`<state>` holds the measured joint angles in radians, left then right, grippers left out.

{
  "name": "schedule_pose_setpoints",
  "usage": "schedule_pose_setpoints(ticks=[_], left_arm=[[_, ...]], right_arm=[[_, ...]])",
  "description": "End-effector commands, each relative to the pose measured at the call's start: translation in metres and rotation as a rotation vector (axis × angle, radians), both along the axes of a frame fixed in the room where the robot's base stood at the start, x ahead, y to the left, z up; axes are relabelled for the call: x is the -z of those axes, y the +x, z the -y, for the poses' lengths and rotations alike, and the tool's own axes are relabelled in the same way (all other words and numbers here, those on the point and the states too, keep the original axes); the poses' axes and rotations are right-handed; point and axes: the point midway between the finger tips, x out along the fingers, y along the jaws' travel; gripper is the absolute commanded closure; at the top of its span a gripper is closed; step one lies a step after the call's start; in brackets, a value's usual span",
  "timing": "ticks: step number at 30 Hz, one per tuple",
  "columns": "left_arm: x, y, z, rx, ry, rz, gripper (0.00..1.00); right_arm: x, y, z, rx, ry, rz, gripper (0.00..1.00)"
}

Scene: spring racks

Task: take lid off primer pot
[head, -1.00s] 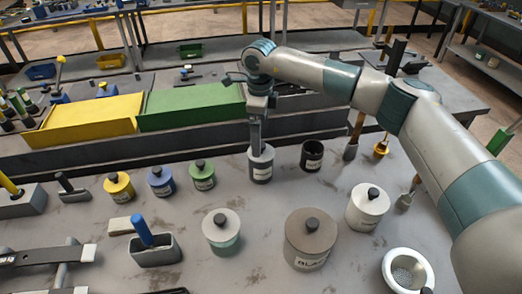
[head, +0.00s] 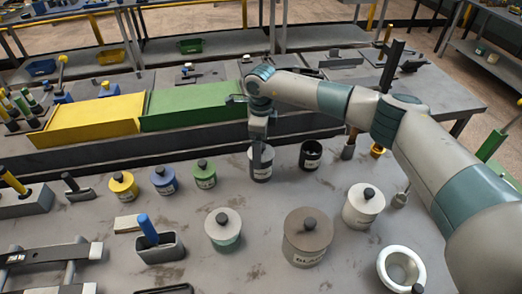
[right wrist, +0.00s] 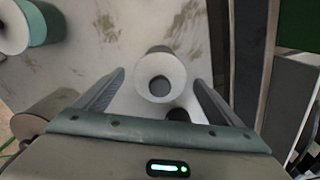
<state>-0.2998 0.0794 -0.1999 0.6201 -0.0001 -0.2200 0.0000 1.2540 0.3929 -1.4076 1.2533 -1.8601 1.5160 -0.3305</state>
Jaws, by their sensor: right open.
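A small pot with a pale lid and dark body (head: 261,173) stands on the bench below my right gripper; its label is too small to read, so I cannot confirm it is the primer pot. In the right wrist view its round pale lid (right wrist: 151,68) with a grey knob shows between the fingers. My right gripper (head: 257,150) points down over this lid, partly hiding it. The right gripper (right wrist: 160,80) is open, with one finger on each side of the lid and the fingers apart from it. My left gripper is not in view.
Yellow (head: 122,190), blue (head: 163,183) and green (head: 204,177) pots stand left. In front are a white-lidded pot (head: 224,238), a large brown pot (head: 307,243) and another pale pot (head: 363,210). Bins line the back.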

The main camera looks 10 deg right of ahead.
Motion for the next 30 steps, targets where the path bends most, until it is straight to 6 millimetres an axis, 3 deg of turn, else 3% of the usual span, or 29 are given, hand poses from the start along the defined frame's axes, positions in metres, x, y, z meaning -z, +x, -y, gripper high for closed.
schedule_pose_setpoints(ticks=[10, 15, 30], left_arm=[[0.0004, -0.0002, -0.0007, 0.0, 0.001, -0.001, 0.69], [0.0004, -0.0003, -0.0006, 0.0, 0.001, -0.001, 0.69], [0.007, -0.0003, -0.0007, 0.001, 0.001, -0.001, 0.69]], right_arm=[[-0.0002, 0.0001, 0.0002, 0.0, 0.0, 0.0, 0.13], [-0.0003, 0.0002, 0.0003, 0.001, 0.0, 0.0, 0.54], [-0.0064, 0.0011, 0.0002, 0.001, 0.001, 0.003, 0.56]])
